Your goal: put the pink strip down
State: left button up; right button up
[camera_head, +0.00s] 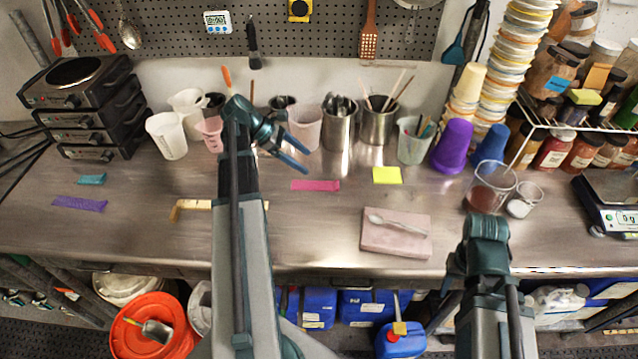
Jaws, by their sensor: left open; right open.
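The pink strip (315,185) lies flat on the steel bench, near the middle, left of a yellow square (387,175). My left gripper (301,162) is open and empty, just above and behind the strip in the picture, with its fingers apart from it. My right gripper (487,228) is at the bench's front edge on the right, away from the strip. It is open; its fingertips are hard to make out from here. A teal strip (91,179) and a purple strip (79,203) lie at the far left of the bench.
Beakers and steel cups (339,128) line the back. A pink slab (395,240) with a spoon lies at the front. A glass with brown powder (487,188) stands behind my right gripper. My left arm covers part of a wooden piece (190,205). Bench around the pink strip is mostly clear.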

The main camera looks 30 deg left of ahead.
pick_arm(q)
jog(key=b, duration=0.5)
send_near(338, 184)
jog(key=shift+d+f, duration=0.5)
jog(key=shift+d, duration=0.1)
jog(key=shift+w+d+f+b, duration=0.25)
jog(key=shift+w+d+b, duration=0.05)
jog(key=shift+d, duration=0.1)
jog(key=shift+f, duration=0.1)
jog(key=b+x, duration=0.4)
jog(key=x, duration=0.1)
jog(key=shift+w+a+f, duration=0.15)
jog(key=shift+a, duration=0.25)
jog(key=shift+w+d, duration=0.1)
jog(key=shift+d, duration=0.05)
grip_shut()
